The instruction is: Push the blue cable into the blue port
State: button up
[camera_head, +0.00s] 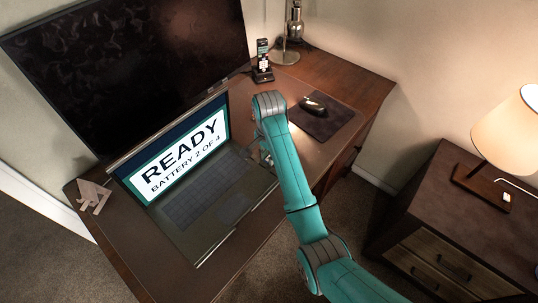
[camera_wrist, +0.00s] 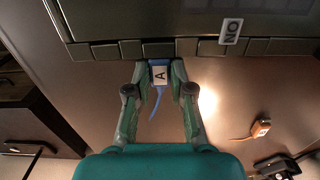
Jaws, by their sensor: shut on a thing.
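My gripper (camera_wrist: 159,70) is shut on the blue cable's plug (camera_wrist: 159,75), which carries a white tag marked "A". The thin blue cable (camera_wrist: 154,106) hangs back from the plug between the fingers. The plug points at the side edge of the laptop (camera_wrist: 255,18), at a bluish block (camera_wrist: 158,49) in its row of ports, which looks like the blue port. The plug's tip is close to this block; I cannot tell whether it touches or enters it. In the head view my gripper (camera_head: 264,154) is beside the laptop's right edge, mostly hidden by my arm.
An orange cable end (camera_wrist: 260,128) lies on the desk at right in the wrist view. The laptop screen (camera_head: 182,152) reads "READY BATTERY 2 OF 4". A mouse (camera_head: 312,106) on a dark pad, a docked phone (camera_head: 263,62) and a lamp base (camera_head: 284,57) stand farther back.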

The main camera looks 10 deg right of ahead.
jog(key=o, duration=0.9)
jog(key=shift+c, duration=0.2)
